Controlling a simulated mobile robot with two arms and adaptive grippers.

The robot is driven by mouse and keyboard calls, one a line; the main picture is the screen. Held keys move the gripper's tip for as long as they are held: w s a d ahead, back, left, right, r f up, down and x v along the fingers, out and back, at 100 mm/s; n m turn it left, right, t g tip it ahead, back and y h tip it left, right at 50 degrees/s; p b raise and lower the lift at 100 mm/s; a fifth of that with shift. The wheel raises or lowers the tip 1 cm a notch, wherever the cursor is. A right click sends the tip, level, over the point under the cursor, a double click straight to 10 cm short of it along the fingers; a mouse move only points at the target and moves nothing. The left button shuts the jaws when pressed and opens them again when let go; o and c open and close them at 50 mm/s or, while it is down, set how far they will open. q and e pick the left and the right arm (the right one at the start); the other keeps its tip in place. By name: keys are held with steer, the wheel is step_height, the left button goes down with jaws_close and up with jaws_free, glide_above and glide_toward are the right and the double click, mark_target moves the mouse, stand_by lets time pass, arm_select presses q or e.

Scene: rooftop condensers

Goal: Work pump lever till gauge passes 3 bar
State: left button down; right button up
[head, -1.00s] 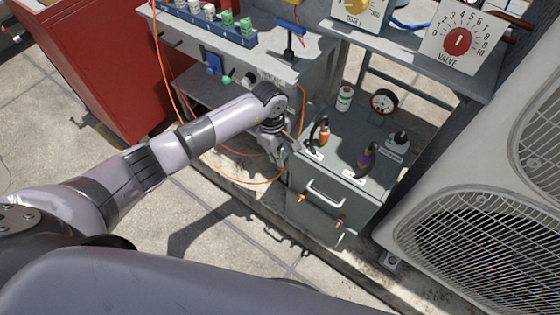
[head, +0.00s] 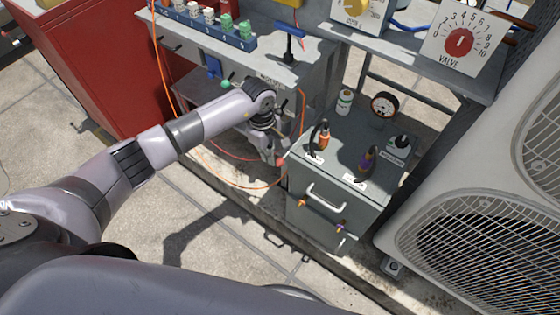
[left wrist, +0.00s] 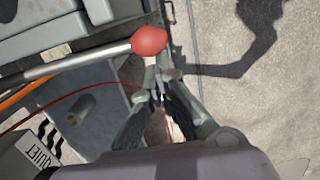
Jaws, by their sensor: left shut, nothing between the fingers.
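The pump lever, a pale metal rod with a red ball end (left wrist: 149,41), runs in from the left in the left wrist view. Its red ball also shows in the head view (head: 279,162), beside the cabinet's left edge. My left gripper (left wrist: 161,88) is shut and empty, with its fingertips close to the red ball; I cannot tell whether they touch it. In the head view the same gripper (head: 274,158) hangs left of the grey cabinet. The round gauge (head: 384,105) stands at the cabinet's back; its reading is too small to tell. My right gripper is not in view.
An orange cable (head: 235,186) loops below my arm. A condenser (head: 460,190) fills the right side. Open paving lies lower left.

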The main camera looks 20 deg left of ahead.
arm_select(q)
step_height(320, 180, up, 8)
steer(key=shift+a, duration=0.4)
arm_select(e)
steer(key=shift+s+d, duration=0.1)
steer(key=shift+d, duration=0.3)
arm_select(q)
steer(key=shift+w, duration=0.15)
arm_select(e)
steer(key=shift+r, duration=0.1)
